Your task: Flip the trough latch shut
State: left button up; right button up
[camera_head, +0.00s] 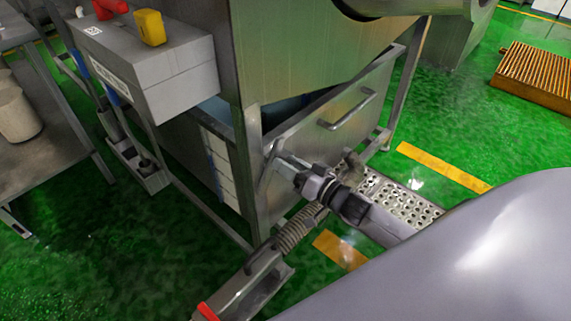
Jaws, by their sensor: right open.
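The metal trough (300,150) is a grey steel box under the large hopper, with a bar handle (347,110) on its front. The latch cannot be made out clearly; the gripper and wrist cover much of that corner. I cannot tell whether the gripper touches the trough. My left gripper is not identifiable in the view.
A grey control box (175,75) with red and yellow knobs hangs at upper left. A table with a beige container (15,112) stands at left. A perforated metal step (405,203) lies by the trough. An orange slatted platform (535,75) is at upper right.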

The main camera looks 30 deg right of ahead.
jog(key=shift+w+a, duration=0.25)
jog(key=shift+w, duration=0.4)
grip_shut()
jog(key=shift+d, duration=0.1)
